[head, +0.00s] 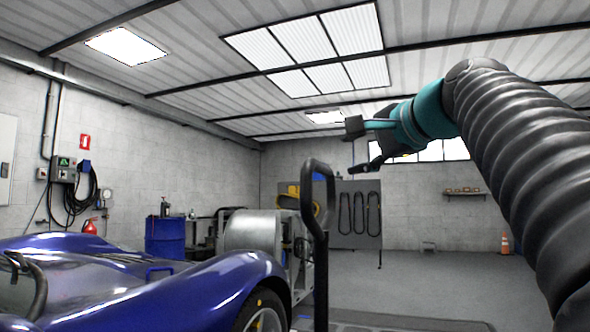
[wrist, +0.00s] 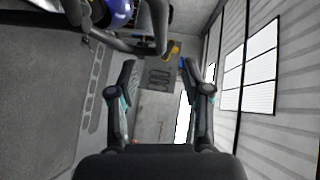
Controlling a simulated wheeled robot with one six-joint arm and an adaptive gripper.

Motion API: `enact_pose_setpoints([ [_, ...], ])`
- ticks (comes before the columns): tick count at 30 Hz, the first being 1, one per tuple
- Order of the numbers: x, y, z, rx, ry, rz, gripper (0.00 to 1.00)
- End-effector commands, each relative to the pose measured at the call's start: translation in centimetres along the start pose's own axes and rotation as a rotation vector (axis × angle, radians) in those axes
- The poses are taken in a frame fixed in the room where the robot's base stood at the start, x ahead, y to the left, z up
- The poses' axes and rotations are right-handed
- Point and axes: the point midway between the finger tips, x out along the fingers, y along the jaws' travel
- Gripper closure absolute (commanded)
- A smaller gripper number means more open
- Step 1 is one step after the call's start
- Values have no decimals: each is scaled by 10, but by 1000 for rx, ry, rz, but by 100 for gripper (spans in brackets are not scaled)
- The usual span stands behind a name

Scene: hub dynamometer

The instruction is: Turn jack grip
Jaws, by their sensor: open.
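The jack grip (head: 318,190) is a black loop at the top of a dark upright post, in the middle of the head view beside the blue car. A dark curved bar at the top of the wrist view (wrist: 160,25) looks like the same grip. My gripper (head: 360,146) is raised to the right of the jack grip, apart from it, with its fingers pointing left. In the wrist view its two fingers (wrist: 158,72) are spread wide with nothing between them. The lower part of the jack is hidden or out of frame.
The blue car (head: 150,285) fills the lower left. A grey panel with hanging black belts (head: 359,225) stands at the back.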

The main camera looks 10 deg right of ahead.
Motion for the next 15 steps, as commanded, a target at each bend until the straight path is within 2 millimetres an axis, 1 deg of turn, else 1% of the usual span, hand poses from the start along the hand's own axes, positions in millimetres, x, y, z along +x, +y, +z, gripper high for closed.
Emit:
enact_pose_setpoints([
  [9,59,0,1,-2,-4,2,51],
  [15,93,0,1,-3,-3,1,51],
])
